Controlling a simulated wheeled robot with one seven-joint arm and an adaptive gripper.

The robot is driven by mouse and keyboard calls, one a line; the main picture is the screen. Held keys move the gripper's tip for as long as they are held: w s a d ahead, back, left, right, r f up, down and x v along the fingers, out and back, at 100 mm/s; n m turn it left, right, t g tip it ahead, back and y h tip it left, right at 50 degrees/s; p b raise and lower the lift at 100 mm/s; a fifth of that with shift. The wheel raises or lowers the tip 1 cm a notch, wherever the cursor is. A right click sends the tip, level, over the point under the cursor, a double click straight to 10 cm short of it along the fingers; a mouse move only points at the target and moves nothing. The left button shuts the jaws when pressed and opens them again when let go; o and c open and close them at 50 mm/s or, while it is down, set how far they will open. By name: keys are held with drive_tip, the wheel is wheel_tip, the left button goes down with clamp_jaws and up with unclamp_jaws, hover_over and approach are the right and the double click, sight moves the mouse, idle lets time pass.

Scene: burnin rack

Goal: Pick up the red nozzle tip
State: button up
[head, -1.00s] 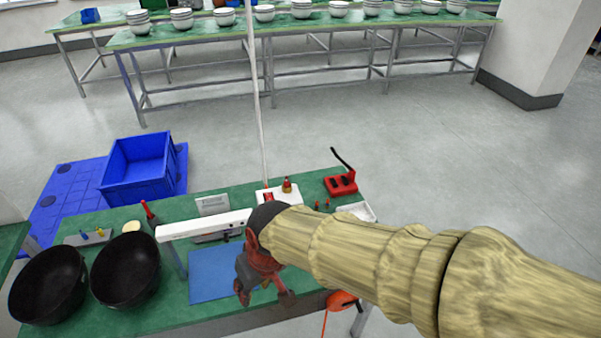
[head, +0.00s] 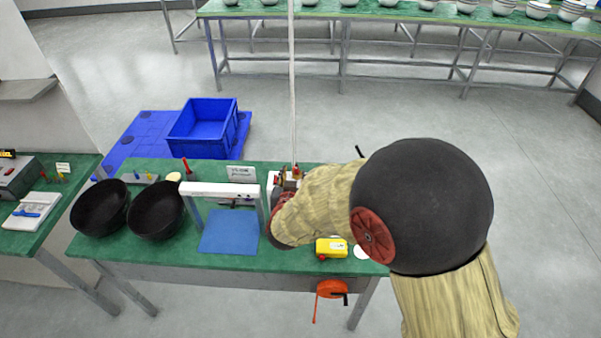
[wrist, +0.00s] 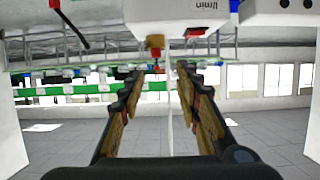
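A small brass-coloured piece with a red end (wrist: 155,45) shows ahead of my fingers in the wrist view, against a white block. Another small red piece (wrist: 194,31) is to its right. I cannot tell for certain which is the red nozzle tip. In the head view a small red piece (head: 296,169) shows at the white block, beside my gripper. My gripper (wrist: 160,70) is open, with nothing between its fingers; the brass-and-red piece is beyond the fingertips. In the head view my arm hides much of the gripper and the block.
A white arch (head: 222,189) stands over a blue mat (head: 230,232) left of my gripper. A yellow tool (head: 331,248) lies in front. Two black bowls (head: 157,210) stand at the left. A thin pale pole (head: 292,80) rises behind the block.

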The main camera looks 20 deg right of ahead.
sight(297, 177)
drive_tip(key=x, duration=0.3)
drive_tip(key=b+x, duration=0.1)
drive_tip(key=x, duration=0.3)
drive_tip(key=shift+s+d+f, duration=0.1)
drive_tip(key=shift+s+d, duration=0.1)
drive_tip(key=shift+w+d+f, duration=0.1)
drive_tip(key=shift+w, duration=0.35)
drive_tip(key=c, duration=0.3)
clamp_jaws()
